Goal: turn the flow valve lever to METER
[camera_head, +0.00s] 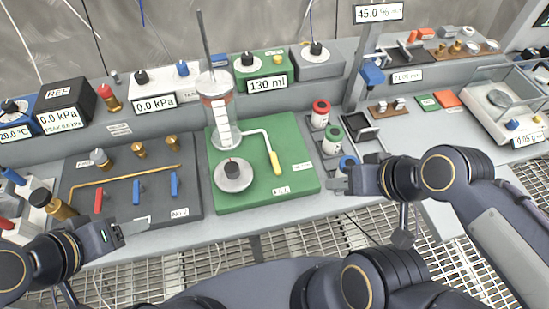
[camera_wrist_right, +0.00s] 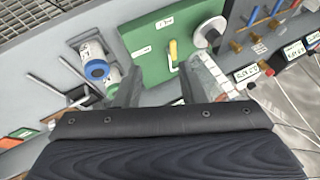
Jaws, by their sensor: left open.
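I cannot read METER or tell which lever is the flow valve. My right gripper (camera_head: 338,182) is right of the board, apart from the lever; in its wrist view the fingers (camera_wrist_right: 158,85) are spread and empty. My left gripper (camera_head: 122,232) is open and empty at the bench's front left.
A grey panel (camera_head: 90,215) with red and blue levers lies left of the board. Red- and green-capped canisters (camera_head: 331,138) and a blue-capped one (camera_head: 347,163) stand close to my right gripper. A row of gauge boxes stands behind. Floor grating lies in front of the bench.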

